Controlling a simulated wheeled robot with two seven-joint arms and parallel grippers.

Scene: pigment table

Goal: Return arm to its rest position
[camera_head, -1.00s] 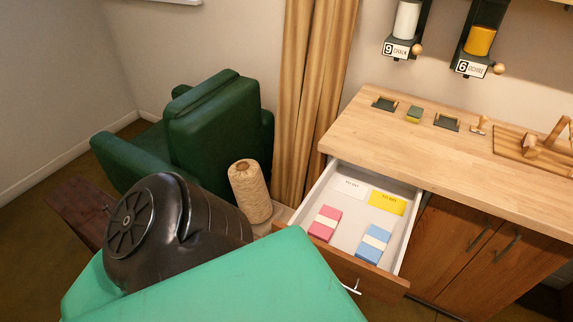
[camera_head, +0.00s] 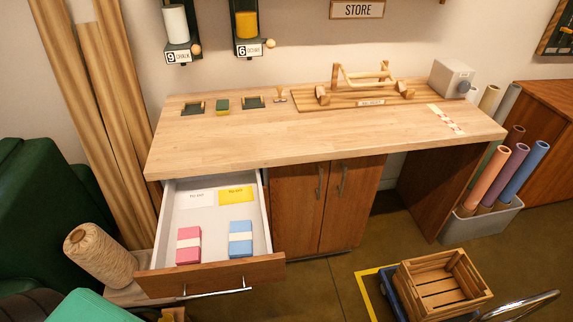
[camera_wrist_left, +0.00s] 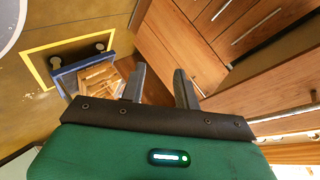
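My left gripper (camera_wrist_left: 160,88) shows in the left wrist view with its two dark fingers apart and nothing between them. Beyond the fingers are brown wooden cabinet fronts and the floor. In the head view only part of my green left arm shows, low in the bottom left corner; its gripper is outside that view. My right gripper is in neither view.
The open drawer (camera_head: 219,258) juts out from the workbench (camera_head: 300,140), holding a pink and a blue block and two cards. A wooden crate (camera_head: 440,285) sits on a blue trolley at the lower right.

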